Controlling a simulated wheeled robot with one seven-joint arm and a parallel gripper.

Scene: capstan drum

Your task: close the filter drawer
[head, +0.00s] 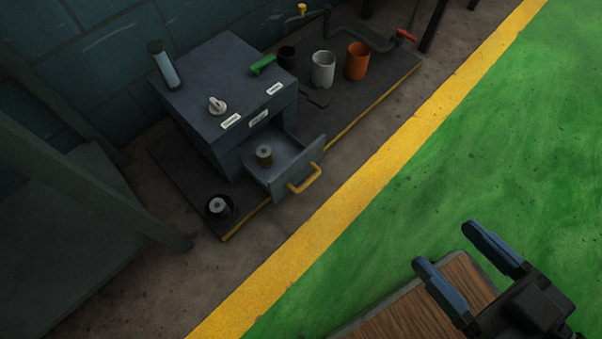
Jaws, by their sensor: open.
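The filter drawer (286,165) is pulled out from the front of the dark grey cabinet (212,84). Its yellow handle (305,181) faces the lower right. A small cylindrical filter (264,155) stands inside the drawer. My gripper (447,260) is at the lower right, with its two blue fingers apart and nothing between them. It is well away from the drawer and handle, across the yellow floor stripe.
On the cabinet are a green lever (263,65), a pale knob (217,105) and a glass cylinder (163,65). A grey cup (323,69) and orange cup (358,61) stand behind right. A wooden surface (425,310) lies below my gripper. The green floor (430,170) is clear.

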